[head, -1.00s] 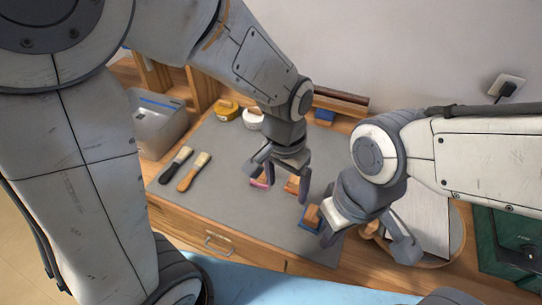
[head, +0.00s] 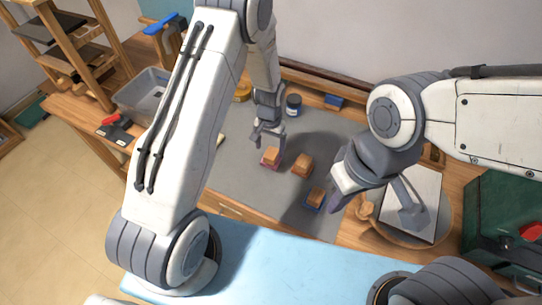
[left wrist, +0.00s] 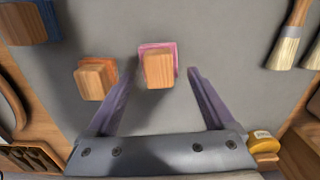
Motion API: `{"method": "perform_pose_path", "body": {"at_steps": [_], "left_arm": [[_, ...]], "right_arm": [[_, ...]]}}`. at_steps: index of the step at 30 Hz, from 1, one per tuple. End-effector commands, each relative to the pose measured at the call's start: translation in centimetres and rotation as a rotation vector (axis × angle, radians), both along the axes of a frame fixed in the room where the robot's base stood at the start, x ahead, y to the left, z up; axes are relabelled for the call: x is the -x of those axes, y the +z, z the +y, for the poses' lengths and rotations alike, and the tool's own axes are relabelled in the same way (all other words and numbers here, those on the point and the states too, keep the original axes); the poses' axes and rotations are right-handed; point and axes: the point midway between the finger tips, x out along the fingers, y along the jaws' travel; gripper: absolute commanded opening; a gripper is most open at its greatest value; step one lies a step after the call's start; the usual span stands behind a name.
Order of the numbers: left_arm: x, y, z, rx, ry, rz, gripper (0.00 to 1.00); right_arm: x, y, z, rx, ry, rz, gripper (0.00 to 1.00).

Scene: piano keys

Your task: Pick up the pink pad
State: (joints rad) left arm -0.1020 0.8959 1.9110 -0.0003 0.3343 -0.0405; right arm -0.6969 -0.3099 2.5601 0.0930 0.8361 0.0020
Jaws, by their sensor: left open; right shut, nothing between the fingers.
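The pink pad (head: 271,158), a wooden block with a pink base, lies on the grey mat. In the left wrist view the pink pad (left wrist: 158,66) shows between the two fingertips, a little beyond them. My left gripper (head: 267,136) is open and empty, just above and behind the pad in the head view. The left gripper's fingers (left wrist: 160,78) stand wide apart, not touching the pad. My right gripper (head: 374,207) is shut and empty, at the right over the mat's edge.
An orange pad (head: 302,165) lies close right of the pink one, and a blue pad (head: 315,199) lies farther front. Brushes (left wrist: 290,40) lie on the mat. A grey bin (head: 143,95) stands left. A round board (head: 436,228) lies right.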

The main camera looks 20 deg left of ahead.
Motion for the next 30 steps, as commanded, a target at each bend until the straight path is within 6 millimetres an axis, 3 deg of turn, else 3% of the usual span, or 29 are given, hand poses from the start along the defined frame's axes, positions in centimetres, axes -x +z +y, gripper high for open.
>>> {"method": "perform_pose_path", "body": {"at_steps": [7, 12, 21, 22, 24, 27, 30], "left_arm": [[0.6, -2.6, -0.1, -0.001, 0.0, 0.005, 0.88], [0.5, -4.6, -0.1, 0.0, 0.0, 0.002, 0.88], [0.5, -5.1, -0.1, 0.0, 0.0, 0.0, 0.88], [0.5, -5.1, -0.1, 0.0, 0.0, 0.0, 0.8], [0.5, -5.1, -0.1, 0.0, 0.0, 0.0, 0.53], [0.5, -5.1, -0.1, 0.0, 0.0, 0.0, 0.21], [0.5, -5.1, -0.1, 0.0, 0.0, 0.0, 0.21]], "right_arm": [[0.0, 2.0, 0.0, 0.0, -0.001, 0.0, 0.0], [0.0, 2.4, 0.0, 0.0, -0.001, 0.0, 0.0], [0.0, 2.4, 0.0, 0.0, -0.001, 0.0, 0.0], [0.0, 2.4, 0.0, 0.0, -0.001, 0.0, 0.0], [0.0, 2.4, 0.0, 0.0, -0.001, 0.0, 0.0], [0.0, 2.4, 0.0, 0.0, -0.001, 0.0, 0.0], [0.0, 2.4, 0.0, 0.0, -0.001, 0.0, 0.0]]}}
